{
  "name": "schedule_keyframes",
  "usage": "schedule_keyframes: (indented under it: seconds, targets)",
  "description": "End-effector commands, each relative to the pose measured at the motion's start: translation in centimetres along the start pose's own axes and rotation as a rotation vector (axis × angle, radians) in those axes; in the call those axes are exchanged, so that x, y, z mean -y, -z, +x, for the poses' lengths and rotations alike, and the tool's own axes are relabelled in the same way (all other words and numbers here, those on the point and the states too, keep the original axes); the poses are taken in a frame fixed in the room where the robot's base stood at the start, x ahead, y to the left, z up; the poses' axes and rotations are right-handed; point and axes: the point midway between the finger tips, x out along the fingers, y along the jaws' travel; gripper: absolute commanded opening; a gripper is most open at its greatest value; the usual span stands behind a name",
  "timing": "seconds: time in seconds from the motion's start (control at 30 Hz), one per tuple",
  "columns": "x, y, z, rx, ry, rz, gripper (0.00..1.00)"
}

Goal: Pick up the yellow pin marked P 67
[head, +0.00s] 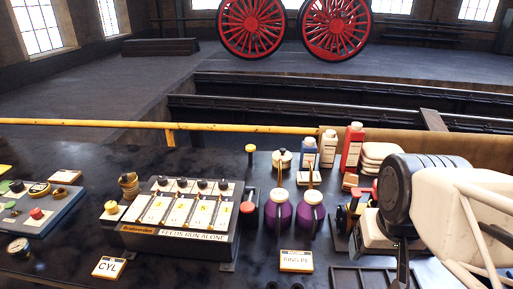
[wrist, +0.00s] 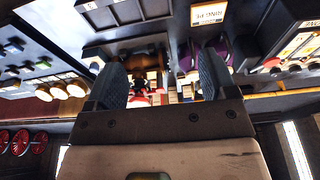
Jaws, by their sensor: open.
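A small yellow-topped pin-like piece (head: 250,149) stands upright on the dark bench, behind the lever box. A second yellow-topped piece (head: 111,207) sits at the left end of that box. No P 67 mark is readable on either, so I cannot tell which is the named pin. My gripper (wrist: 162,80) shows in the wrist view with its two dark fingers wide apart and nothing between them. Its fingertips are not clear in the head view, where my arm fills the right side, well to the right of both yellow-topped pieces.
The lever box (head: 180,242) reads "FEEDS RUN ALONE". Two purple cans (head: 277,218) stand right of it, with bottles (head: 353,147) and folded cloths behind. The bench's left rear is clear.

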Motion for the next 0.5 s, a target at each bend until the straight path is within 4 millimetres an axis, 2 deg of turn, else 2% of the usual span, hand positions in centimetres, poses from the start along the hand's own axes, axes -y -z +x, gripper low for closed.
schedule_keyframes:
  seconds: [0.17, 0.27, 0.5]
  targets:
    - [1.0, 2.9, 0.4, -0.037, 0.026, -0.018, 0.78]
    - [1.8, 5.3, 0.7, -0.070, 0.048, -0.030, 0.78]
    - [4.5, 12.4, 1.9, -0.172, 0.103, -0.061, 0.78]
